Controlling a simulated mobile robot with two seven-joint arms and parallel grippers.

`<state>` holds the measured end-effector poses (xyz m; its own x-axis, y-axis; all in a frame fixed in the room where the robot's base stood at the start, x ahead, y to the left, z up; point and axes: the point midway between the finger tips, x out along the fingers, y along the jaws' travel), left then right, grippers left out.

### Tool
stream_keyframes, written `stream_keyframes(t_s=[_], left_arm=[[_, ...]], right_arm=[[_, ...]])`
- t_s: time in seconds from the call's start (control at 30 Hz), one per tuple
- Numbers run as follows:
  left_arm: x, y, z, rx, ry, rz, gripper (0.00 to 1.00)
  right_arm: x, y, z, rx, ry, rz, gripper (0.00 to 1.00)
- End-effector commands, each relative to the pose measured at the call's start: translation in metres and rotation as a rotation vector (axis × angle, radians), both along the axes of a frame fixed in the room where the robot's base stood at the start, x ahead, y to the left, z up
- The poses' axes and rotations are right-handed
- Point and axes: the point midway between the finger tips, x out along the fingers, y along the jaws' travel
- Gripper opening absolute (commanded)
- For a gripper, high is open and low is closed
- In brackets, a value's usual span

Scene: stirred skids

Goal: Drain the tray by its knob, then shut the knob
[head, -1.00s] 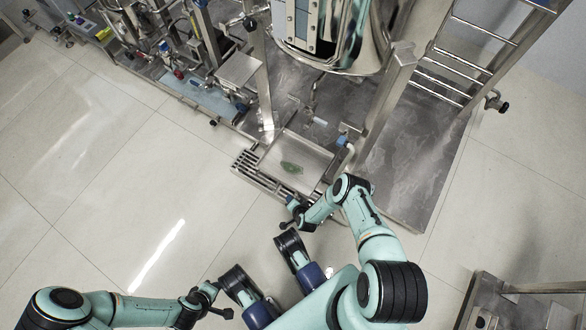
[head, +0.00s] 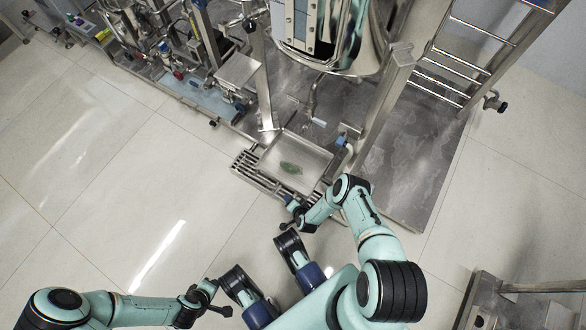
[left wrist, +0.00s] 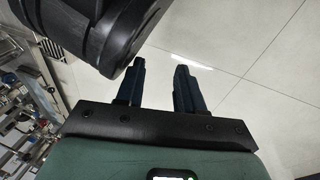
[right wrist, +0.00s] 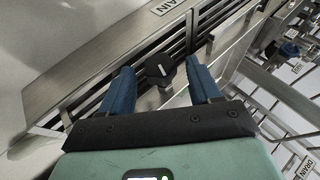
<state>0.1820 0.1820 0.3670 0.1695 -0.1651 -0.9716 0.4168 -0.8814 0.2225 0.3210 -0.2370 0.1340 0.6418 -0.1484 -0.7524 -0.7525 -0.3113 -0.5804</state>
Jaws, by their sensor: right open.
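The shallow metal tray (head: 270,160) sits at the foot of the steel skid, with a dark green patch (head: 291,168) on its floor. In the right wrist view, a black knob (right wrist: 159,68) with a white pointer line sits on the slotted front below a DRAIN label (right wrist: 168,6). My right gripper (right wrist: 157,82) is open, its blue fingers on either side of the knob and apart from it. In the head view my right gripper (head: 290,207) is at the tray's front edge. My left gripper (left wrist: 157,75) is open and empty, over bare floor.
A steel tank (head: 335,45) on legs stands behind the tray. A slatted grate (head: 262,182) runs along the tray's front left. A ladder (head: 470,60) stands at the back right and a steel frame (head: 500,300) at the lower right. The tiled floor at left is clear.

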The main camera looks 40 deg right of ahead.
Motion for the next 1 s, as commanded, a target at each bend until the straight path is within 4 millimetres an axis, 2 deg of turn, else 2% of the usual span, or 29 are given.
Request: stream_keyframes(t_s=[0.2, 0.23, 0.3, 0.4, 0.7, 0.8, 1.0], left_arm=[[0.036, -0.005, 0.04, 0.006, -0.124, -0.006, 0.37], [0.034, -0.008, 0.045, 0.001, -0.118, -0.011, 0.37], [0.013, -0.017, 0.053, -0.023, -0.063, -0.027, 0.37], [-0.007, -0.027, 0.066, -0.049, -0.011, -0.047, 0.37], [-0.059, -0.051, 0.106, -0.12, 0.13, -0.102, 0.37], [-0.07, -0.055, 0.116, -0.133, 0.161, -0.111, 0.37], [-0.078, -0.057, 0.125, -0.142, 0.186, -0.118, 0.37]], right_arm=[[-0.014, 0.004, 0.022, 0.001, -0.001, 0.001, 0.62], [-0.018, 0.005, 0.026, 0.002, 0.0, 0.001, 0.62], [-0.025, 0.007, 0.035, 0.002, 0.0, 0.001, 0.62], [-0.035, 0.008, 0.047, 0.001, 0.0, 0.001, 0.62], [-0.063, 0.015, 0.079, 0.002, 0.0, 0.0, 0.62], [-0.071, 0.017, 0.088, 0.001, 0.0, -0.001, 0.62], [-0.081, 0.019, 0.096, 0.001, 0.0, 0.0, 0.62]])
